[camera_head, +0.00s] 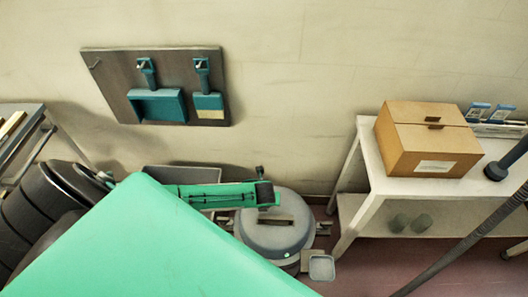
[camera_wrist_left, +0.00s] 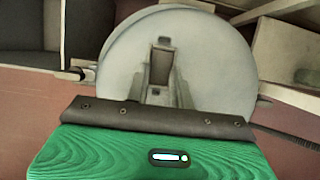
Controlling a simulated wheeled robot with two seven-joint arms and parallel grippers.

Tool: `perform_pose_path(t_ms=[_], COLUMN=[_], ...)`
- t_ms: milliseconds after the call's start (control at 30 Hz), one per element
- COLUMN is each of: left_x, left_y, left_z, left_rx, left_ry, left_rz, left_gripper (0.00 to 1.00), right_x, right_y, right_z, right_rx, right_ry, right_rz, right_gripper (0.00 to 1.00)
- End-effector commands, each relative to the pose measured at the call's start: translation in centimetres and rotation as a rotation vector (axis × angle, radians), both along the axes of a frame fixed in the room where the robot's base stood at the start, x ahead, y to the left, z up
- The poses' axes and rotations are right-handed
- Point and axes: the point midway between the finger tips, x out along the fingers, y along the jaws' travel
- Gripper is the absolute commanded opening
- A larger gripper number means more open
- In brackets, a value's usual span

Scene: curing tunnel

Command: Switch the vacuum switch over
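The vacuum (camera_head: 268,241) is a grey, round-lidded canister on the floor, right of centre in the head view. Its pale round lid (camera_wrist_left: 215,65) fills the upper middle of the left wrist view, with a dark upright slot or handle in it. A small bright spot (camera_head: 285,254) shows low on its front; I cannot tell if it is the switch. My left gripper (camera_head: 265,193) has its dark end above the lid's far side. In the wrist view my green gripper housing covers the foreground, and I cannot make out the finger gap. My right gripper is not in view.
A white table (camera_head: 370,183) with a cardboard box (camera_head: 428,139) stands right of the vacuum. A dark pole (camera_head: 460,249) slants at the right. A dark ribbed thing (camera_head: 42,200) is at left.

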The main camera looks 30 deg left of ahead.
Motion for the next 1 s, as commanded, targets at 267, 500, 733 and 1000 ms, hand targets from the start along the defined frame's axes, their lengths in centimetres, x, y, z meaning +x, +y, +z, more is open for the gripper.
perform_pose_path(t_ms=[267, 500, 733, 1000], left_x=[0.1, 0.5, 0.8, 0.8], left_y=[0.1, 0.4, 0.5, 0.5], left_z=[0.2, 0.5, 0.3, 0.3], left_rx=[-0.007, -0.071, -0.124, -0.135], left_ry=[0.015, 0.121, 0.205, 0.222], left_rz=[0.001, 0.002, 0.002, 0.001], left_gripper=[0.01, 0.01, 0.01, 0.01], right_x=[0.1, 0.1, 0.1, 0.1], right_y=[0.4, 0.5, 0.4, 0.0], right_z=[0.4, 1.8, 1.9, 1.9], right_rx=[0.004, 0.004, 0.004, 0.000], right_ry=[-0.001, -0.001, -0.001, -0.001], right_rz=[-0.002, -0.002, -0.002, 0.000], right_gripper=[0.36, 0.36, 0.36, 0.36])
